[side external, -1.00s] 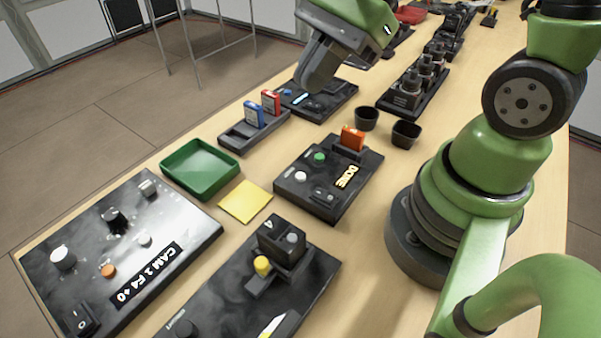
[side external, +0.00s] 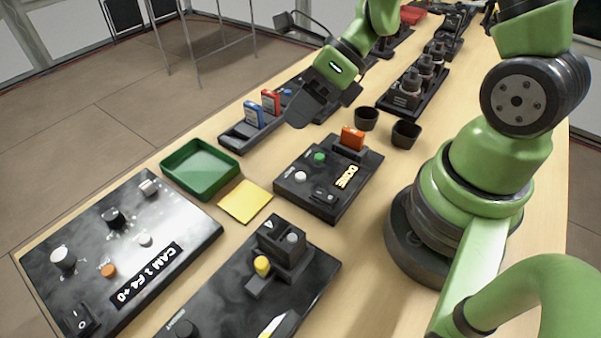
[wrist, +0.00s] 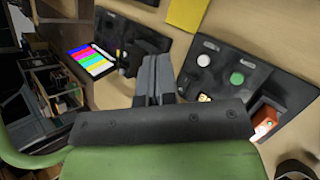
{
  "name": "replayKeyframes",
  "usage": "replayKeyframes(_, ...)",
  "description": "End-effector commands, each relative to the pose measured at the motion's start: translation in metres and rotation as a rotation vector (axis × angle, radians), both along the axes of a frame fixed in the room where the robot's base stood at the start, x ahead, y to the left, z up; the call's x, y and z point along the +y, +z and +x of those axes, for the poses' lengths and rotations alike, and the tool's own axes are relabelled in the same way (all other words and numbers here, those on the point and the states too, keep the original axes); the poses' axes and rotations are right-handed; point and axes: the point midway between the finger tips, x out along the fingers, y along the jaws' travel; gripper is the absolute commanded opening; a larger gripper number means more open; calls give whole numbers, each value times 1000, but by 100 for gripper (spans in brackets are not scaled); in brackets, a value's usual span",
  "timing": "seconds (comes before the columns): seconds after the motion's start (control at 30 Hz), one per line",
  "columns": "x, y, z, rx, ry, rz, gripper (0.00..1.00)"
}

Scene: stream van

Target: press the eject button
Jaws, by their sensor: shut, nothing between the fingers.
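A black card-reader box (side external: 312,205) stands mid-table with a lit "DONE" display (side external: 345,177). It has a green button (side external: 320,157) and a white button (side external: 300,176) on top; I cannot read which is labelled eject. An orange card (side external: 352,139) stands upright in its slot. In the wrist view the white button (wrist: 203,60), green button (wrist: 237,78) and orange card (wrist: 266,121) show right of my fingers.
A rack with blue and red cards (side external: 237,139) stands behind left. A green tray (side external: 233,172) and yellow note (side external: 246,202) lie left. A switcher box with a yellow button (side external: 262,266) and a camera panel (side external: 190,230) are nearer. Two black cups (side external: 405,134) stand right.

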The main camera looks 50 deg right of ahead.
Motion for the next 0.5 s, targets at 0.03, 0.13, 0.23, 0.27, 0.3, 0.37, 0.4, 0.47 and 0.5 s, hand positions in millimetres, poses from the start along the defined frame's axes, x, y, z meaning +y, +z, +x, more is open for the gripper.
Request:
replayKeyframes(0.03, 0, -3, 0, 3, -1, 1, 0)
replayKeyframes(0.13, 0, -12, 0, 5, -1, 3, 0)
replayKeyframes(0.23, 0, -26, -1, 8, -1, 3, 0)
replayKeyframes(0.27, 0, -31, -1, 8, 0, 2, 0)
replayKeyframes(0.3, 0, -37, -1, 8, -1, 3, 0)
replayKeyframes(0.37, 0, -45, 0, 6, 0, 3, 0)
replayKeyframes(0.4, 0, -51, 0, 6, 0, 3, 0)
replayKeyframes(0.47, 0, -59, -1, 6, -1, 2, 0)
replayKeyframes(0.5, 0, -64, -1, 5, 0, 2, 0)
